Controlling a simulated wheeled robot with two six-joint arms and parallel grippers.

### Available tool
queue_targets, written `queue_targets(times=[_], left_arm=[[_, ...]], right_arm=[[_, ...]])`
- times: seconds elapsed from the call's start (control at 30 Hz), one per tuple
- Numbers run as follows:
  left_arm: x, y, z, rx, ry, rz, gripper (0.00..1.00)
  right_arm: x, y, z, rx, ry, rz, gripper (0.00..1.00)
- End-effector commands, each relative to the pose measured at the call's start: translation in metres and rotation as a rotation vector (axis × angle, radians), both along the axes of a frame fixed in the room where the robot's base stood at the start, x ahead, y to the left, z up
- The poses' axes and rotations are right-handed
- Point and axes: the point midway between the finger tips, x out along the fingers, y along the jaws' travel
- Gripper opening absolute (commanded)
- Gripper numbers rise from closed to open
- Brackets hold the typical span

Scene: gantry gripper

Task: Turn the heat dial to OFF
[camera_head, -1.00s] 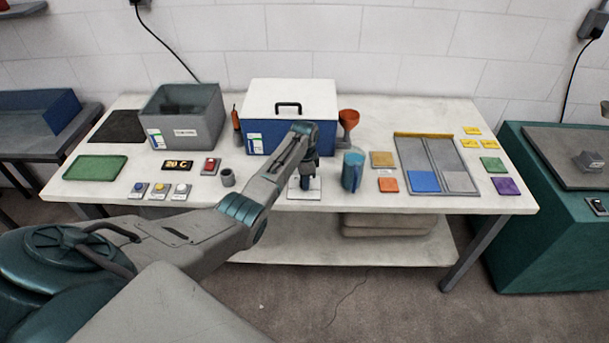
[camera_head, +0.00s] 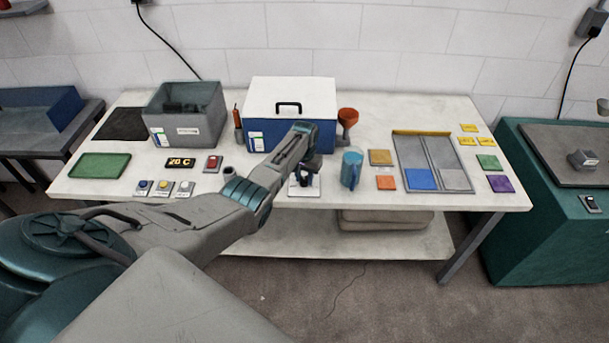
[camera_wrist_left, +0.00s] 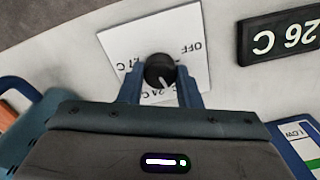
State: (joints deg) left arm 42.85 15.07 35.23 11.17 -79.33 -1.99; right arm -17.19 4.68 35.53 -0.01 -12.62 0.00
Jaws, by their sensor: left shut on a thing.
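The heat dial (camera_wrist_left: 160,68) is a round black knob with a white pointer line, on a white label plate (camera_wrist_left: 112,40) in the left wrist view. OFF is printed on the plate at upper right of the knob, and temperature labels lie left and below. The pointer is directed down in this view, near a label that looks like 24 C. My left gripper (camera_wrist_left: 160,77) has its two fingers on either side of the knob, shut on it. In the head view the left gripper (camera_head: 304,184) is over the plate (camera_head: 304,191) and hides the knob. My right gripper is out of view.
A blue mug (camera_head: 351,168) stands close right of the dial plate, with a blue-and-white box (camera_head: 290,100) behind. Push buttons (camera_head: 163,188) sit at the front left.

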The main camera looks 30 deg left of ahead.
Motion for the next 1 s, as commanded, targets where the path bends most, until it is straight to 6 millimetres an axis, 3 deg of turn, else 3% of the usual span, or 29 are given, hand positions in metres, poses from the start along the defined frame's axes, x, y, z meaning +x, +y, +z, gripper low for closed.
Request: queue_targets(times=[1.0], left_arm=[[0.002, 0.002, 0.004, 0.001, -0.006, 0.963, 0.08]], right_arm=[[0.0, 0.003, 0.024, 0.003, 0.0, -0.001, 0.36]])
